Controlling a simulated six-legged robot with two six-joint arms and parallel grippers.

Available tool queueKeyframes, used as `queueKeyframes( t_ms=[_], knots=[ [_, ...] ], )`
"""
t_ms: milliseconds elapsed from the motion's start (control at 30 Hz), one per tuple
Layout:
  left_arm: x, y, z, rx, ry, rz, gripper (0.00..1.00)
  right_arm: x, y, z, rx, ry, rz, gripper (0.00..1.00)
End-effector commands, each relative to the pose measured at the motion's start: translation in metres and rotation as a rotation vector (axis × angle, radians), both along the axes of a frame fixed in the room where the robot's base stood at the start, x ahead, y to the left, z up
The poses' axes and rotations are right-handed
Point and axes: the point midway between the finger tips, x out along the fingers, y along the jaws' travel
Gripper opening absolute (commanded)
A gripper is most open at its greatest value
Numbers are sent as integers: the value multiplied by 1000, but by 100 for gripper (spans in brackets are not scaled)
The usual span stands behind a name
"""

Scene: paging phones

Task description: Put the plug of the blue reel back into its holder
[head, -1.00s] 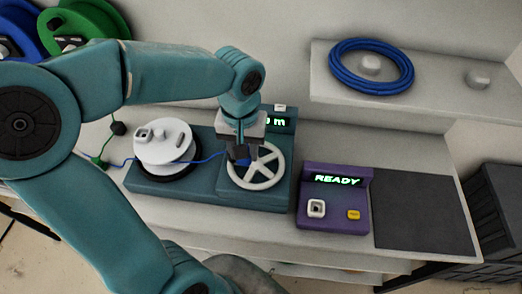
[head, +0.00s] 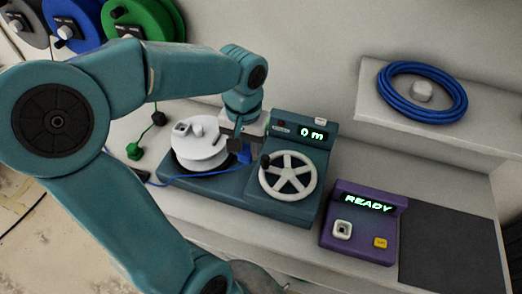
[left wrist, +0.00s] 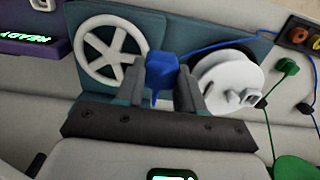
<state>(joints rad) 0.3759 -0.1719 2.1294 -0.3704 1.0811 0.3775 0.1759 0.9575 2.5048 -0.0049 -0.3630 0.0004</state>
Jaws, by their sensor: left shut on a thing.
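My left gripper (head: 240,146) is shut on the blue plug (head: 244,154) above the teal measuring machine, between the white spool and the spoked wheel. In the left wrist view, the blue plug (left wrist: 161,70) sits between the two fingers of my left gripper (left wrist: 161,86). A blue cable (head: 190,178) runs left past the spool; it also shows in the left wrist view (left wrist: 225,45). The blue reel (head: 75,22) stands at the upper left, between a grey and a green reel. I cannot make out its plug holder clearly. My right gripper is not in view.
The white spool (head: 200,145) and spoked wheel (head: 288,175) are close to the gripper. A purple READY box (head: 362,222) and blue coil (head: 422,92) on a shelf are at right.

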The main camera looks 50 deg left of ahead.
Motion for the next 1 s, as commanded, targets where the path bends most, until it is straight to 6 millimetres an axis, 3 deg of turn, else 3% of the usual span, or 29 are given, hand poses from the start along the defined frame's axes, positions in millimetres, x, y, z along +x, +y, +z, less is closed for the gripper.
queueKeyframes(
  t_ms=[1000],
  knots=[
    [-69,117,0,0,1,5,12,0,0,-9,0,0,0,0]
  ],
)
